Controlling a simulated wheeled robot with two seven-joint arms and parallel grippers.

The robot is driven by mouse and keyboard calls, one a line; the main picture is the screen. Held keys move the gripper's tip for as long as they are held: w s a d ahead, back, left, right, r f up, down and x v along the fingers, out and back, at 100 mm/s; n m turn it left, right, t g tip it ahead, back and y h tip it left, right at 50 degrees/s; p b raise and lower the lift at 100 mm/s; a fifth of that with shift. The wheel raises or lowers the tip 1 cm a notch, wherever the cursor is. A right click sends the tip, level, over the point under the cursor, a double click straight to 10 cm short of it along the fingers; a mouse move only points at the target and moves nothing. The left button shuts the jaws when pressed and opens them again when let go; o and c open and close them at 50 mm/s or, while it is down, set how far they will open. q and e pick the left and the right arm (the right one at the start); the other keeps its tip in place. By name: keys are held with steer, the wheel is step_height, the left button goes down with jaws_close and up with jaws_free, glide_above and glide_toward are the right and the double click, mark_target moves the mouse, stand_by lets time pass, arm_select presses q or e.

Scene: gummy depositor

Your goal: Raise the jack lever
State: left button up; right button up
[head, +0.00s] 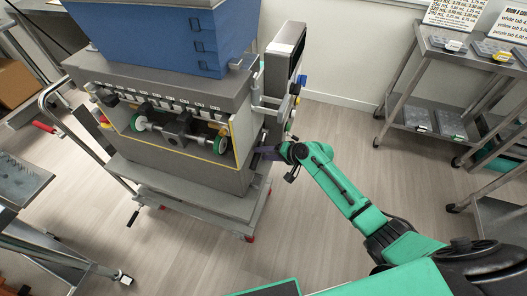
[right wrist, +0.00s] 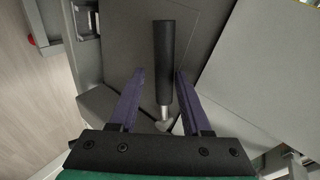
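My right gripper (head: 266,153) is at the right side of the gummy depositor (head: 185,155), low on its body. In the right wrist view, its two purple fingers (right wrist: 158,97) are open. A lever with a black cylindrical handle and a silver shaft (right wrist: 164,65) stands between the fingers, with a gap on each side. The handle reaches beyond the fingertips. In the head view I cannot make this lever out clearly beside the gripper. My left gripper is not in view.
A blue hopper (head: 165,35) sits on top. A metal cart (head: 440,75) holds trays at right. The floor (head: 335,130) between is clear.

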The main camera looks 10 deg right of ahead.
steer(key=shift+w+r, duration=0.15)
steer(key=shift+r, duration=0.1)
steer(key=v, duration=1.4)
steer(key=shift+s+d, duration=0.2)
steer(key=shift+s, duration=0.05)
